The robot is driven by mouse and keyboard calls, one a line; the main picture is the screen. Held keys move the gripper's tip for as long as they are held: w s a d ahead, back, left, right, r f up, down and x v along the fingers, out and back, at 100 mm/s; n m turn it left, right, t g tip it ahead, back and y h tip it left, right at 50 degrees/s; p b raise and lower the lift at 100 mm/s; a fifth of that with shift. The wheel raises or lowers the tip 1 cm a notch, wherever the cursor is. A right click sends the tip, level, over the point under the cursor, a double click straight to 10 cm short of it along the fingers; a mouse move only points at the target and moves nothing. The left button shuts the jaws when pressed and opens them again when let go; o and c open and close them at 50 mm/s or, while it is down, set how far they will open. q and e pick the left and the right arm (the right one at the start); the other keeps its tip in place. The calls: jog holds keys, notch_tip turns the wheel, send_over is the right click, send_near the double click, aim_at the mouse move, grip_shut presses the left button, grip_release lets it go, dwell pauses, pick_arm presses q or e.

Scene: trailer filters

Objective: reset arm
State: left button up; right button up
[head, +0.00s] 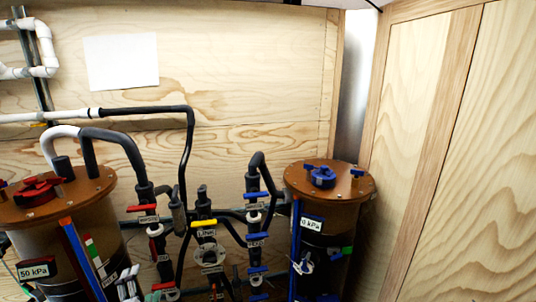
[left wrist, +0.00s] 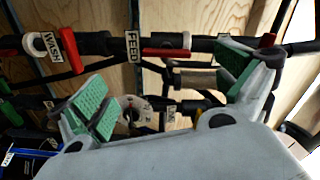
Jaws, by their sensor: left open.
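My left gripper (left wrist: 168,88) shows large in the left wrist view. Its two grey fingers with green pads are spread wide, with nothing between the pads. Beyond them runs a dark pipe with a FEED label (left wrist: 133,45), a WASH label (left wrist: 52,45) and a red valve handle (left wrist: 166,53). In the head view, a small pale part low beside the left tank may belong to this gripper, but I cannot tell. I cannot make out my right gripper in either view.
A left tank (head: 55,205) has a red cap, and a right tank (head: 330,180) has a blue cap. Between them stand dark pipes with red, yellow and blue valve handles. Wooden walls (head: 250,80) close off the back and right. The upper middle is clear.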

pick_arm(q)
jog(key=s+d+f+n+g+h, duration=0.1)
jog(key=s+d+f+n+g, duration=0.2)
jog(key=f, duration=1)
jog(key=s+f+n+g+h, duration=0.15)
jog(key=s+f, duration=0.45)
jog(key=f, duration=0.7)
jog(key=s+d+f+n+g, duration=0.2)
jog(key=s+f+n+g, duration=0.2)
jog(key=f, duration=1)
jog(key=s+d+f+g, duration=0.2)
jog(key=s+f, duration=0.5)
jog(key=s, duration=0.4)
jog(key=s+d+f+g+h, duration=0.1)
jog(key=s+d+f+g, duration=0.1)
jog(key=s+f, duration=0.6)
jog(key=s+d+f+g+h, duration=0.1)
jog(key=s+f, duration=0.6)
jog(key=s, duration=0.7)
jog(key=shift+s+d+f+n+g, duration=0.2)
jog(key=shift+d+n+g, duration=0.25)
jog(key=shift+d+g, duration=0.65)
